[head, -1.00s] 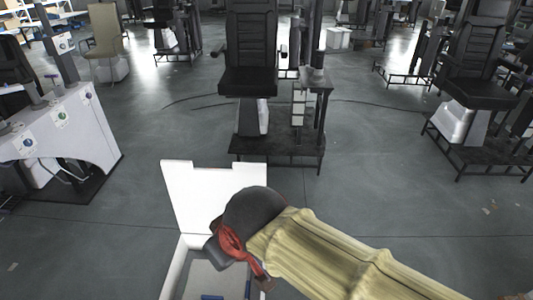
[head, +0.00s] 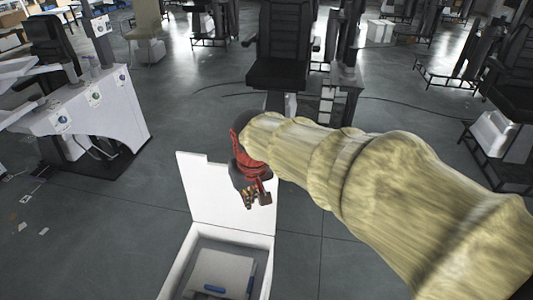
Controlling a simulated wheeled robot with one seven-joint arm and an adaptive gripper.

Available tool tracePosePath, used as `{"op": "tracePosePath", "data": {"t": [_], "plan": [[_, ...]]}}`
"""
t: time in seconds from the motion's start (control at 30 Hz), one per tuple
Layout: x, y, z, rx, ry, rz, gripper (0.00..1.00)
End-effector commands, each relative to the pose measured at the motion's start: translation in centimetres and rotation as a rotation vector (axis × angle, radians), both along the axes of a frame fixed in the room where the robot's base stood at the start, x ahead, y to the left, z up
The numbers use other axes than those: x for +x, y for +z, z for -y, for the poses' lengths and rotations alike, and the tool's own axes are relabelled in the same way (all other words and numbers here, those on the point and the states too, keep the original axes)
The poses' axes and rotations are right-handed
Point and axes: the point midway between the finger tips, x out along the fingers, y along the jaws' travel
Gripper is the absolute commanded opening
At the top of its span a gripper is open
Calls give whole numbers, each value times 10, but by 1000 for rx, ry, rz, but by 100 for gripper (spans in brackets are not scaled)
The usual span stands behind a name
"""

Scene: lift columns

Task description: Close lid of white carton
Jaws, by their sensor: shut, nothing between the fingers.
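The white carton (head: 262,262) stands low at the bottom of the head view, with its top open. Its lid (head: 205,190) stands upright along the far edge. Inside the carton lies a pale flat item with blue parts (head: 215,289). My gripper (head: 253,202) is shut and empty. It is in front of the right part of the lid and above the carton's opening, and it hides part of the lid's upper right edge. I cannot tell whether it touches the lid.
A white desk-like unit (head: 100,110) stands at the left. A black chair (head: 285,45) on a stand is beyond the lid, with more chairs and columns (head: 485,60) farther back right. The grey floor (head: 110,225) left of the carton is mostly clear.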

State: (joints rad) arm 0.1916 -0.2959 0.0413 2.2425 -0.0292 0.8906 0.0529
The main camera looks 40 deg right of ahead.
Motion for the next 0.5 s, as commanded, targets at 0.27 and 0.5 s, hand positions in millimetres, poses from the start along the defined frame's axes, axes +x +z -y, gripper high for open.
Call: {"op": "tracePosePath", "data": {"t": [0.27,0.5], "plan": [[80,-15,67,10,-151,-73,0],[149,-41,136,11,-298,-95,0]]}}
